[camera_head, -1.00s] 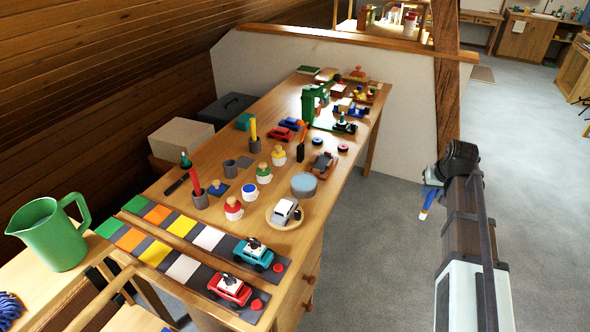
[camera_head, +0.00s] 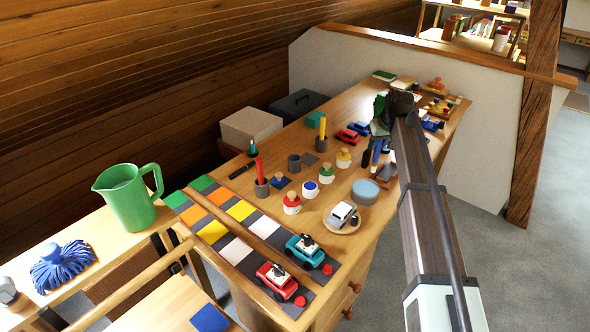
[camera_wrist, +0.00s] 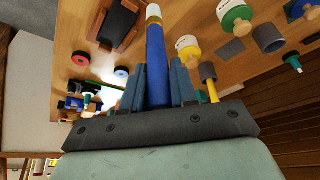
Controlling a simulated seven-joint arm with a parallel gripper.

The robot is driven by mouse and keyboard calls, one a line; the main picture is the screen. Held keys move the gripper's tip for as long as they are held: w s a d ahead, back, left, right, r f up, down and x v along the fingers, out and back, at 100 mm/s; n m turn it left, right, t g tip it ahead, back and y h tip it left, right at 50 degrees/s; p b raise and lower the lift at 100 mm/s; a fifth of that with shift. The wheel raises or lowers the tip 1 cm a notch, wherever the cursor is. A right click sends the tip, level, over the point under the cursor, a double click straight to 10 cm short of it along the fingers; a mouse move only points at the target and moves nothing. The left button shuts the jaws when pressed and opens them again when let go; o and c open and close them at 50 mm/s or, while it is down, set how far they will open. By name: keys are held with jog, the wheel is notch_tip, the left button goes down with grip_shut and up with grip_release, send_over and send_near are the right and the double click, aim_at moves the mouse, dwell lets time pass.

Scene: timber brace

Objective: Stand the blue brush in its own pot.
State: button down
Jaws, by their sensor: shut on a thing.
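My gripper (camera_head: 383,118) is above the far right part of the workbench, shut on the blue brush (camera_wrist: 157,70). In the wrist view the brush's blue handle runs out between the fingers to a pale, gold-banded end. In the head view the brush (camera_head: 377,150) hangs below the gripper, partly hidden by my arm. An empty grey pot (camera_head: 294,163) stands left of the gripper and also shows in the wrist view (camera_wrist: 268,38). The brush is apart from both.
Grey pots hold a red brush (camera_head: 260,172) and a yellow brush (camera_head: 322,128). White jars with red (camera_head: 292,204), green (camera_head: 327,173) and yellow (camera_head: 343,159) tops stand around. A round grey-blue tin (camera_head: 365,192) and toy cars crowd the bench. A green jug (camera_head: 128,197) is left.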

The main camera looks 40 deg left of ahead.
jog(key=s+a+r+n+g+y, duration=0.15)
jog(key=s+a, duration=0.35)
jog(key=a, duration=0.9)
jog(key=s+a+r+n+h, duration=0.1)
jog(key=s+a+n, duration=0.3)
jog(key=a, duration=1)
notch_tip(320, 180, down, 9)
jog(key=s+m, duration=0.1)
jog(key=shift+a, duration=0.15)
jog(key=shift+f+m+y, duration=0.2)
jog(key=shift+m+y, duration=0.05)
jog(key=c, duration=0.9)
grip_release()
jog(key=v, duration=1.2)
jog(key=shift+s+r, duration=0.1)
